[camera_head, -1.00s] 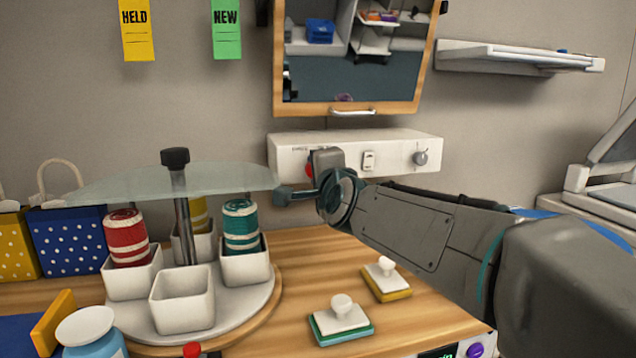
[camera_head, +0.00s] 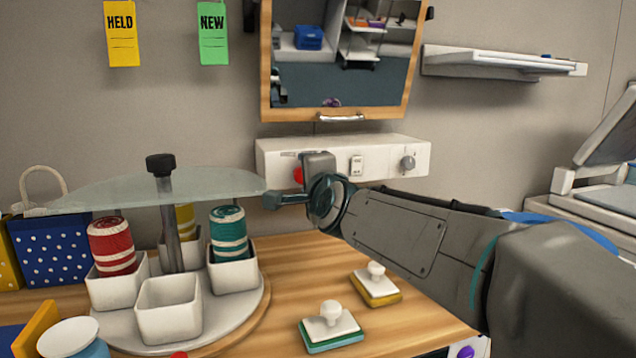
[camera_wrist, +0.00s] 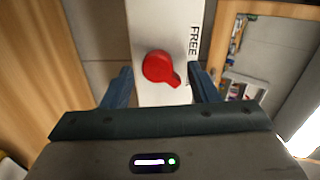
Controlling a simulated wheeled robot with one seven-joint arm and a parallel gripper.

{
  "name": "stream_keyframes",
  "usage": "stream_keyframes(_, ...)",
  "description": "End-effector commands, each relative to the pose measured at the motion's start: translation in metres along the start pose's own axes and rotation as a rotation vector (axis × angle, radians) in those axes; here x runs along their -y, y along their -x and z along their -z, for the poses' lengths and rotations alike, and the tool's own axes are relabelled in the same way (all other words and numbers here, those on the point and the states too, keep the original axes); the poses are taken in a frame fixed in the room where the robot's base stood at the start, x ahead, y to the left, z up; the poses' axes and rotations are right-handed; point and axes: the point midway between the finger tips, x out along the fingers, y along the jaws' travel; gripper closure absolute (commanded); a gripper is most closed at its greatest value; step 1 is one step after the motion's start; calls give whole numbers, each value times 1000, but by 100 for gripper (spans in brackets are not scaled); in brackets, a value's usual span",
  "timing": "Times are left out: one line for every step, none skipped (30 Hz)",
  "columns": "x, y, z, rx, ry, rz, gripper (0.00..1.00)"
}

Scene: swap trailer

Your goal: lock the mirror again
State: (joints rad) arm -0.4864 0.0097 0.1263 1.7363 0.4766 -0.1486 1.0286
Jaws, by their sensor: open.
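The wood-framed mirror (camera_head: 345,60) hangs on the wall, with a metal handle at its lower edge. Below it is a white control box (camera_head: 390,160) with a switch and a grey knob. A red knob (camera_head: 298,175) on the box's left part is partly hidden by my gripper in the head view. In the wrist view the red knob (camera_wrist: 160,67) lies between my open fingers, a little beyond their tips, its pointer toward the lower right near the word FREE. My gripper (camera_wrist: 160,85) is empty; it also shows in the head view (camera_head: 285,185).
A turntable (camera_head: 240,305) with white cups and colored spools stands at left under a glass disc (camera_head: 150,190). Two stamps, green (camera_head: 332,325) and yellow (camera_head: 376,285), lie on the wooden table. A wall shelf (camera_head: 500,62) is at right.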

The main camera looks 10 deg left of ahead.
Motion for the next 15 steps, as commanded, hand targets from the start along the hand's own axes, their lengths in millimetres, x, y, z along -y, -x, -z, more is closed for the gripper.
stream_keyframes(0, 4, 0, 1, 0, 0, 46)
stream_keyframes(0, 8, -1, 1, 0, 0, 46)
stream_keyframes(0, 13, -1, 1, 0, 2, 46)
stream_keyframes(0, 17, -1, 1, 0, 2, 46)
stream_keyframes(0, 22, -1, 1, 0, 1, 46)
stream_keyframes(0, 29, 0, 0, 0, 3, 46)
stream_keyframes(0, 34, 0, 0, 0, 2, 46)
stream_keyframes(0, 40, 0, 0, 0, 3, 46)
stream_keyframes(0, 48, 0, -1, 1, 3, 46)
stream_keyframes(0, 53, 0, -1, 1, 3, 46)
stream_keyframes(1, 59, 0, -1, 1, 3, 46)
stream_keyframes(1, 66, 0, -2, 1, 3, 46)
stream_keyframes(1, 72, 1, -2, 1, 4, 46)
stream_keyframes(1, 77, 1, -3, 0, 3, 46)
stream_keyframes(1, 84, 1, -3, 0, 3, 46)
